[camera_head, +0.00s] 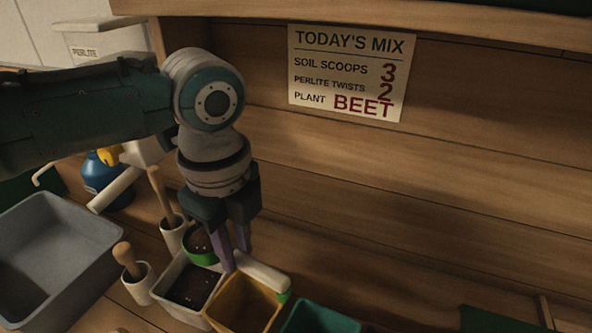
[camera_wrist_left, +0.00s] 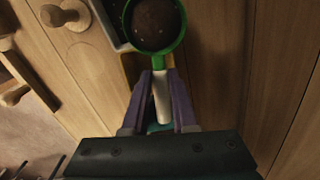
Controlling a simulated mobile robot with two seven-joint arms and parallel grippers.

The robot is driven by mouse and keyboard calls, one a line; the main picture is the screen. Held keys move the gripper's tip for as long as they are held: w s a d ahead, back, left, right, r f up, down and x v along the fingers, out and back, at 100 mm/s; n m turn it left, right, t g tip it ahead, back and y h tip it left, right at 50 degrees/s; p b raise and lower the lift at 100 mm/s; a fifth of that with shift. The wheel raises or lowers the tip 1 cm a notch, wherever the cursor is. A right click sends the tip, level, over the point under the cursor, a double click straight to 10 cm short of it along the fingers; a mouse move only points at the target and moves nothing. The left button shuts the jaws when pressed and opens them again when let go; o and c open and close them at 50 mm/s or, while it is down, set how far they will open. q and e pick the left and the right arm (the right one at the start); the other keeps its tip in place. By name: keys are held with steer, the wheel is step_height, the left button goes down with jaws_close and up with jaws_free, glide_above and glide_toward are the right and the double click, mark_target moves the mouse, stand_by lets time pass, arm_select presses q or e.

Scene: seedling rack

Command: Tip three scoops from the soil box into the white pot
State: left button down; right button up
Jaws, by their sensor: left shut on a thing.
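My left gripper (camera_head: 236,250) points down and is shut on the white handle of a green scoop (camera_head: 203,259). In the left wrist view the fingers (camera_wrist_left: 160,100) clasp the handle, and the scoop bowl (camera_wrist_left: 182,38) is filled with dark soil. The soil box (camera_head: 158,292), pale grey with dark soil inside, is just in front of the scoop bowl; part of its rim also shows in the left wrist view (camera_wrist_left: 104,22). I cannot pick out the white pot for certain. My right gripper is not in view.
Yellow (camera_head: 243,284) and teal (camera_head: 318,318) containers stand right of the soil box. Two white cups with wooden-handled tools (camera_head: 138,285) stand left of it. A grey bin (camera_head: 60,225), blue bottle (camera_head: 105,180) and perlite box (camera_head: 105,45) are further left. A sign (camera_head: 350,72) hangs behind.

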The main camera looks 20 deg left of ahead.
arm_select(q)
steer(key=shift+s+a+r+t+h+p, duration=0.3)
steer(key=shift+s+r+t+p, duration=0.05)
steer(key=shift+s+r+t, duration=0.15)
arm_select(e)
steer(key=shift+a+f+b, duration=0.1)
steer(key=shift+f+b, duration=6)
steer(key=shift+b, duration=1.05)
arm_select(q)
steer(key=s+n+t+h, duration=0.1)
steer(key=t, duration=0.3)
steer(key=s+a+n+t+h, duration=0.1)
steer(key=t, duration=0.3)
steer(key=s+a+n+t+h, duration=0.1)
steer(key=t+h, duration=0.1)
steer(key=t, duration=0.2)
steer(key=shift+r+t, duration=0.25)
steer(key=shift+t, duration=0.15)
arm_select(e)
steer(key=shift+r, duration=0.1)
